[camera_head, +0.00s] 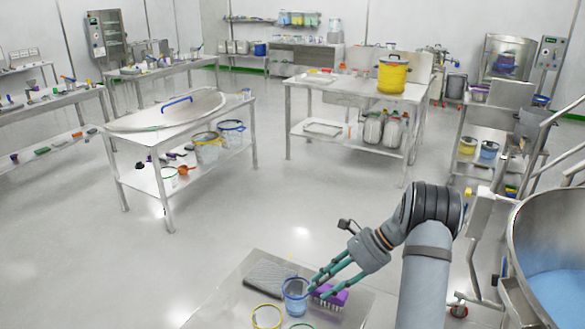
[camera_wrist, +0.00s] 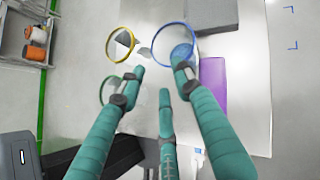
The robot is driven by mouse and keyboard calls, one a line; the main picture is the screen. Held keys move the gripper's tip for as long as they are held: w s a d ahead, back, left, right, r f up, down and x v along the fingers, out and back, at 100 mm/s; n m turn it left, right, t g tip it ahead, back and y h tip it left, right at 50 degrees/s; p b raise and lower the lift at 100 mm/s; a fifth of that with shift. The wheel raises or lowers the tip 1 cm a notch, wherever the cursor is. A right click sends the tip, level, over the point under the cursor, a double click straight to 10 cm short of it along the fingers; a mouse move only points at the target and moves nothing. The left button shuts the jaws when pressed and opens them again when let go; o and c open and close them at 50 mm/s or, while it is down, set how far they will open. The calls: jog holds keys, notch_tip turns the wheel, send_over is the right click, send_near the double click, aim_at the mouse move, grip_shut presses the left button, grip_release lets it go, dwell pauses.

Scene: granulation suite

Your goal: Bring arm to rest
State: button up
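My arm is bent over a small metal table, and my gripper (camera_head: 312,285) points down and left in the head view. In the wrist view, its teal fingers (camera_wrist: 160,75) are spread apart with nothing seen held between them. A clear container with a blue rim (camera_head: 294,291) stands beside the fingers in the head view. In the wrist view the blue-rimmed container (camera_wrist: 178,45) lies beyond the right fingertip, which overlaps its rim; I cannot tell whether they touch.
The small table (camera_head: 225,311) also bears a purple rack or brush (camera_head: 331,294), a grey pad (camera_head: 270,273), a yellow ring-shaped rim (camera_head: 266,317) and a green one (camera_wrist: 113,90). A large steel vessel (camera_head: 520,225) stands at the right. Open floor (camera_head: 90,265) lies left.

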aim_at(298, 299)
jog(key=p+x, duration=0.1)
jog(key=x, duration=0.8)
jog(key=shift+w+r, duration=0.1)
jog(key=shift+r, duration=0.2)
jog(key=shift+r+b, duration=0.4)
jog(key=shift+r, duration=0.8)
